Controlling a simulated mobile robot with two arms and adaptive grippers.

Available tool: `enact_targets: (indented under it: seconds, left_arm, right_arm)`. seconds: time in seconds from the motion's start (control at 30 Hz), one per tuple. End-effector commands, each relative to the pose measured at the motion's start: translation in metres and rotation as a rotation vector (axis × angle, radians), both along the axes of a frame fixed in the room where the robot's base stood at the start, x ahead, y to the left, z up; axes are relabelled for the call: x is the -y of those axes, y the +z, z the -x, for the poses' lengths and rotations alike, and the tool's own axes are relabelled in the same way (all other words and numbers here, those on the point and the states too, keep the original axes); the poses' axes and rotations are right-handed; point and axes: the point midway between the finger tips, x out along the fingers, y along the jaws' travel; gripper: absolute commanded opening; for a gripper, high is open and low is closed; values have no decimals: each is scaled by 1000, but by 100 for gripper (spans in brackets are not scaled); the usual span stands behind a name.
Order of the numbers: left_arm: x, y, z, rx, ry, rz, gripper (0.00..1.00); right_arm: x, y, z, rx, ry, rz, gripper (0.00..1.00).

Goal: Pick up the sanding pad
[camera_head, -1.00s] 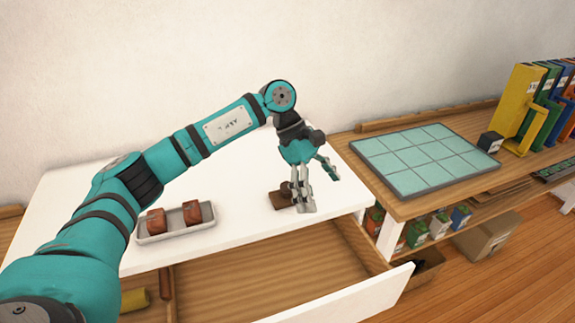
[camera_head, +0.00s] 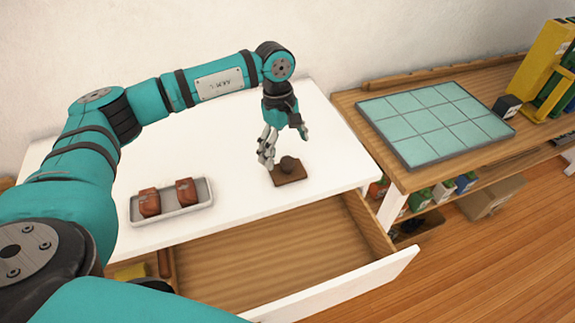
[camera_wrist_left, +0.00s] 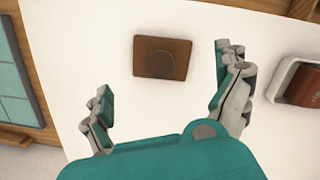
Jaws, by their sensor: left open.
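The sanding pad is the brown square block with a round knob (camera_head: 288,171) on the white table top, right of the tray. It also shows in the left wrist view (camera_wrist_left: 147,69), lying flat beyond and between my spread fingers. My left gripper (camera_head: 285,146) is open and empty, just above and behind the pad in the head view. In the left wrist view its fingertips (camera_wrist_left: 163,75) stand apart on either side of the pad, not touching it. My right gripper is not in view.
A pale tray (camera_head: 172,214) with two reddish-brown blocks stands left of the pad. An open, mostly empty drawer (camera_head: 260,263) lies below the table's front edge. A wooden bench with a teal tiled mat (camera_head: 437,121) adjoins at right.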

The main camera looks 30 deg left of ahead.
Motion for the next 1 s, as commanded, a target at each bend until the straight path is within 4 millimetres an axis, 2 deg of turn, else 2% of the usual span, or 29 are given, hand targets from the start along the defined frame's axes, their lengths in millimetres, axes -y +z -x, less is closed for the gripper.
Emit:
enact_targets:
  seconds: [0.03,0.17,0.27,0.4,0.53,0.83,1.0]
  left_arm:
    - [1,-4,1,-1,0,1,100]
    - [2,-12,1,1,1,0,100]
    - [2,-20,2,-3,1,0,100]
    - [3,-39,4,-4,1,0,100]
    - [5,-58,4,0,1,1,100]
    - [6,-65,4,2,0,1,100]
    - [6,-65,4,1,1,0,79]
  right_arm:
    - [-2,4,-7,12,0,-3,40]
    - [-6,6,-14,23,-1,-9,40]
    - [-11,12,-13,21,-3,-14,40]
    - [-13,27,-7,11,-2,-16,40]
    - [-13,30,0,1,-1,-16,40]
    - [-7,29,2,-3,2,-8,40]
    - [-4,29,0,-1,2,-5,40]
